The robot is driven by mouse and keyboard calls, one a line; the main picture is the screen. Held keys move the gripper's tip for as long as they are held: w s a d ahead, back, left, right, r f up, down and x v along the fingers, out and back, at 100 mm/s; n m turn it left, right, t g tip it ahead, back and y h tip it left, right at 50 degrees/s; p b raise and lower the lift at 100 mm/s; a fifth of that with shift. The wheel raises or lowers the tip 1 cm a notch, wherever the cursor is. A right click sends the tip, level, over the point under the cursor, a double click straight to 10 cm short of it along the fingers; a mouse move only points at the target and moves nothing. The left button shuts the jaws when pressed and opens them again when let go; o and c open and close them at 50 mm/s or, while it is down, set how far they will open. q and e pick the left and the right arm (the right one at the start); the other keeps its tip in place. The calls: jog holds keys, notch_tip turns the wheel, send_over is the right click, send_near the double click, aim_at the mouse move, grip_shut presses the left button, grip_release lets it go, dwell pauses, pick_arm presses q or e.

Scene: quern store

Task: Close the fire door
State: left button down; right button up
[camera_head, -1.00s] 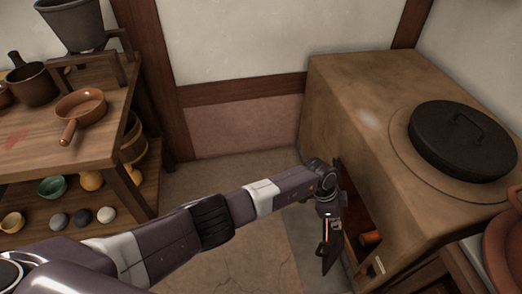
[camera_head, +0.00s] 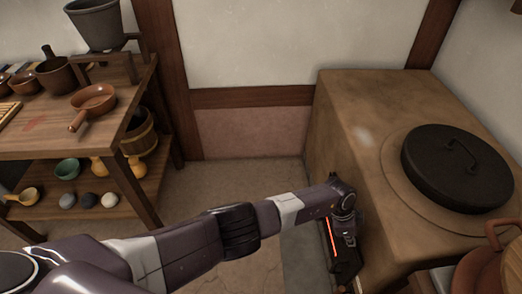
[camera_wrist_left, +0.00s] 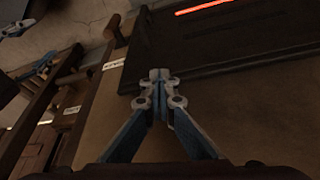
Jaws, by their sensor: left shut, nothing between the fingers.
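The stove (camera_head: 360,130) is a large tan clay block at the right. In the left wrist view the fire door (camera_wrist_left: 225,48) is a dark flat panel across the upper part, close against the tan stove face; whether it is fully shut I cannot tell. My left gripper (camera_head: 346,264) is shut and empty, low at the front of the stove; my wrist hides much of the door area in the head view. In the left wrist view its closed fingertips (camera_wrist_left: 160,76) overlap the door's near edge; contact is unclear. My right gripper is out of view.
A black lidded pot (camera_head: 458,168) sits in the stove top. A terracotta vessel (camera_head: 487,268) stands at the lower right. A wooden shelf table (camera_head: 110,135) with pots and bowls is at the left. The floor (camera_head: 235,185) between is clear.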

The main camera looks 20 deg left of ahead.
pick_arm(q)
jog(key=shift+s+d+f, duration=0.1)
jog(key=shift+s+d, duration=0.05)
dwell(0.4)
jog(key=v, duration=1.2)
